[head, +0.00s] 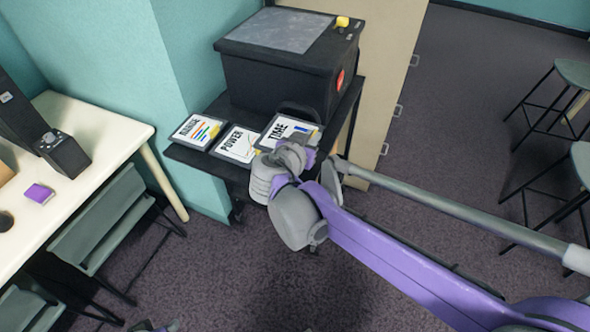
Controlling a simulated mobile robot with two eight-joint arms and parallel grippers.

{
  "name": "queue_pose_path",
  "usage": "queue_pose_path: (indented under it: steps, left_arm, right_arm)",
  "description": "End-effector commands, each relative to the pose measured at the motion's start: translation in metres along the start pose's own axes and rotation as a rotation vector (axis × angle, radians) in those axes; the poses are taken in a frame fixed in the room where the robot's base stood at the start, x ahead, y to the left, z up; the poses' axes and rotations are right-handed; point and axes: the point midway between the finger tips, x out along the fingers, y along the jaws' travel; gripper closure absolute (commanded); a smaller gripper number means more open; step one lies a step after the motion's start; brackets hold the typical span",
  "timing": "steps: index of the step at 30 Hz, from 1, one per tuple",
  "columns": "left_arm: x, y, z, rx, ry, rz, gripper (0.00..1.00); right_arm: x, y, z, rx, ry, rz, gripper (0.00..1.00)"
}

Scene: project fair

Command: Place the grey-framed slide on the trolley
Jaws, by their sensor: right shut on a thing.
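The grey-framed slide, a white card marked TIME (285,130), is at the front right of the black trolley (190,157). My right gripper (290,151) is shut on its near edge and hides its lower part. The slide is over the trolley top, close to the slide marked POWER; I cannot tell whether it touches the top.
Slides marked RANGE (198,130) and POWER (238,144) lie on the trolley's left front. A black box (275,80) fills its back. A pale table (110,130) stands left, with grey chairs (100,220) beside it. Stools (560,180) stand right.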

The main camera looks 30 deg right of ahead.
Motion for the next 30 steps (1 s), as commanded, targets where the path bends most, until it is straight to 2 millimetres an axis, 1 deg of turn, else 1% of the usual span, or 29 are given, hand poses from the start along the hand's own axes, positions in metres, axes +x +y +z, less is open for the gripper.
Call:
queue_pose_path:
  steps: [6,9,14,20,22,30]
  left_arm:
    - [0.010,0.000,0.005,0.000,-0.003,0.000,0.50]
    - [0.012,0.000,0.007,0.000,-0.004,0.000,0.50]
    - [0.015,0.000,0.008,0.000,-0.005,0.000,0.50]
    - [0.022,0.000,0.012,0.000,-0.008,0.000,0.50]
    - [0.023,0.000,0.012,0.000,-0.008,0.000,0.50]
    - [0.023,0.000,0.012,0.000,-0.008,0.000,0.50]
  right_arm:
    - [0.015,0.001,0.037,0.002,0.000,0.005,1.00]
    - [0.020,0.001,0.048,0.002,0.000,0.005,1.00]
    - [0.024,0.001,0.058,0.001,0.000,0.004,1.00]
    - [0.035,0.001,0.084,0.001,-0.001,0.004,1.00]
    - [0.036,0.001,0.088,0.001,0.000,0.004,1.00]
    - [0.036,0.001,0.088,0.001,-0.001,0.003,1.00]
